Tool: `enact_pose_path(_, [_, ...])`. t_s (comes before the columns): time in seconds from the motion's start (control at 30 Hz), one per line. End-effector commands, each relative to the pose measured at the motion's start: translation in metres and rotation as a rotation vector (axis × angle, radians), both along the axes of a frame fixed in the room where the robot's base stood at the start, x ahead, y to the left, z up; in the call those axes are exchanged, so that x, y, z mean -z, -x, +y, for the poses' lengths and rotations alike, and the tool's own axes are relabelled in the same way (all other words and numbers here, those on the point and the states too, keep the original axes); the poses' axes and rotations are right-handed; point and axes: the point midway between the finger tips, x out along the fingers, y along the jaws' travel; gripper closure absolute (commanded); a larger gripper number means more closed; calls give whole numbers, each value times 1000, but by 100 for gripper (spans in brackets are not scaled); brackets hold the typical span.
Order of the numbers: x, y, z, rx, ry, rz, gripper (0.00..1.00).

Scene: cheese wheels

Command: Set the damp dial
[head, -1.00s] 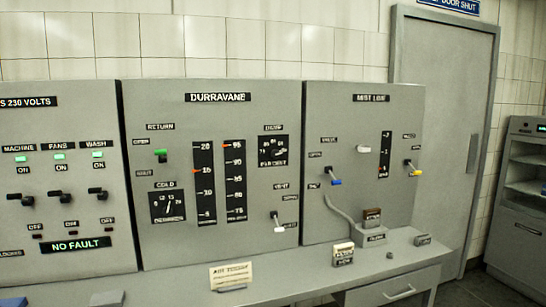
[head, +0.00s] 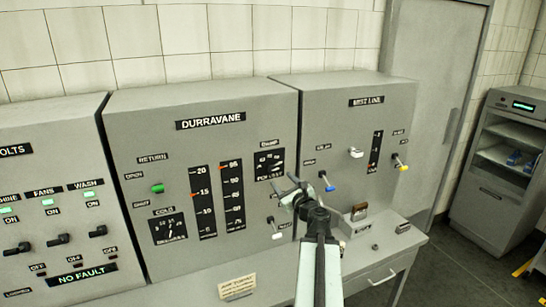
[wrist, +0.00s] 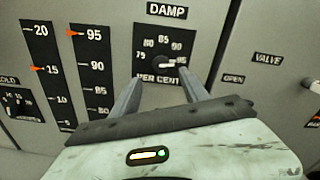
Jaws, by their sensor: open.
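The damp dial (wrist: 146,68) is a black square plate labelled DAMP, with marks from 75 to 95 and PER CENT below. Its white pointer (wrist: 166,64) points right, seemingly near 95. In the head view the dial (head: 268,163) is on the right side of the DURRAVANE panel. My gripper (head: 289,187) is in front of the panel, just below and right of the dial. In the wrist view my gripper (wrist: 158,83) is open, with its two fingers at either side of the dial's lower part. No contact can be seen.
Left of the dial are two scales with red markers (head: 232,195) and a cold dial (head: 168,229). The MIST LINE panel (head: 340,115) with levers stands to the right. A desk (head: 375,262) with small blocks and a card (head: 237,286) juts out below.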

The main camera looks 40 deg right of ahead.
Motion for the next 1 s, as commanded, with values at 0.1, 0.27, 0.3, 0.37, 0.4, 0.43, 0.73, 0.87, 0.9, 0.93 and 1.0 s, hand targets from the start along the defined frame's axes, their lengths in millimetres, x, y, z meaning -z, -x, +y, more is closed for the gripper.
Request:
enact_pose_path(0.1, [1,2,-4,8,-6,-6,47])
enact_pose_path(0.27, [1,-7,-12,12,-4,-3,47])
enact_pose_path(0.3, [1,-12,-14,13,-4,-3,47])
enact_pose_path(0.37, [1,-21,-19,13,-3,-3,47])
enact_pose_path(0.4, [1,-28,-22,13,-3,-3,47])
enact_pose_path(0.43, [1,-33,-25,15,-3,-2,47])
enact_pose_path(0.73, [1,-65,-38,17,-2,-2,47])
enact_pose_path(0.87, [1,-65,-37,17,-2,-1,47])
enact_pose_path(0.9, [1,-64,-37,17,-2,-1,47])
enact_pose_path(0.93, [1,-64,-37,17,-2,-1,55])
enact_pose_path(1.0, [1,-64,-37,17,-2,-1,75])
